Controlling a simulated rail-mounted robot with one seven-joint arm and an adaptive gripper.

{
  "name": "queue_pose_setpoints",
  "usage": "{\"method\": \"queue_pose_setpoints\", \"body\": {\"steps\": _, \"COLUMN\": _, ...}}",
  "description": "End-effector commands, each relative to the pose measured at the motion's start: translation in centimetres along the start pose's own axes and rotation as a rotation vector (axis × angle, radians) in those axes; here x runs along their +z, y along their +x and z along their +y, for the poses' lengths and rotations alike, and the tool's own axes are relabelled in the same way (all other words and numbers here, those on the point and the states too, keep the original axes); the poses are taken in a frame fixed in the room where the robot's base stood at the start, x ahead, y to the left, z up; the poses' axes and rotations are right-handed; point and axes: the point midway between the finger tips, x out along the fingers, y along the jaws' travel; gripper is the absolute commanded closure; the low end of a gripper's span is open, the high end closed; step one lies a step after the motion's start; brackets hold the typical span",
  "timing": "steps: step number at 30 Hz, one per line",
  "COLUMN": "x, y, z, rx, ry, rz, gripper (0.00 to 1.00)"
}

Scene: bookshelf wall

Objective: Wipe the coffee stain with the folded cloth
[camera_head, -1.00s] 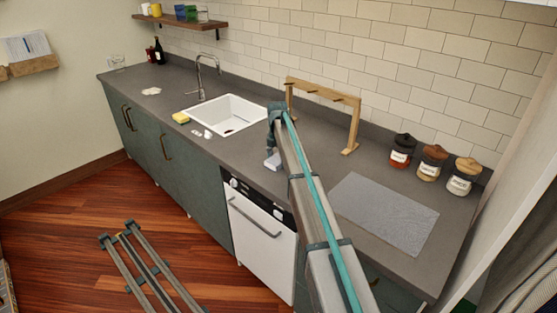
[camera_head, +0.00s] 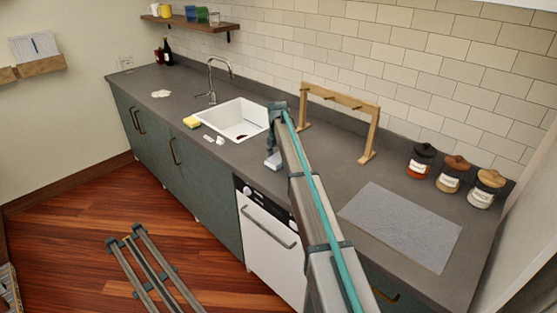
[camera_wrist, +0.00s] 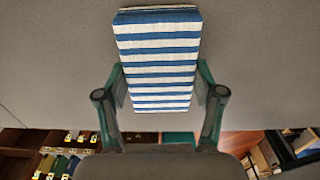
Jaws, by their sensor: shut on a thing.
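The folded cloth, with blue and white stripes, is between the fingers of my gripper (camera_wrist: 160,100) in the wrist view, where the cloth (camera_wrist: 158,45) stretches forward past the fingertips. My gripper is shut on it. In the head view my gripper (camera_head: 272,155) is above the counter, just right of the sink, and the cloth shows as a small pale block (camera_head: 273,162) below it. I cannot tell whether the cloth touches the counter. No brown stain is clear to me; a pale patch (camera_head: 160,94) lies on the counter's left part, and I cannot tell what it is.
The white sink (camera_head: 225,112) and tap (camera_head: 211,80) stand left of my gripper, with a yellow sponge (camera_head: 191,122) beside the sink. A wooden rack (camera_head: 372,128), several jars (camera_head: 449,174) and a grey mat (camera_head: 403,225) are to the right. Counter left of the sink is mostly clear.

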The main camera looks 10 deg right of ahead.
Motion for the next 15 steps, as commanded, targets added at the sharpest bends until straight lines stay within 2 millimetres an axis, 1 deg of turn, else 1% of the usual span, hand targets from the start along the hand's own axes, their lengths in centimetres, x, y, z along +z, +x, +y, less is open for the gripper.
{"method": "queue_pose_setpoints", "body": {"steps": 1, "x": 0.0, "y": -1.9, "z": 0.0, "rx": 0.003, "ry": 0.0, "rz": -0.002, "gripper": 0.65}}
{"method": "queue_pose_setpoints", "body": {"steps": 15, "x": -0.1, "y": -5.9, "z": 0.0, "rx": 0.001, "ry": -0.001, "rz": -0.001, "gripper": 0.65}}
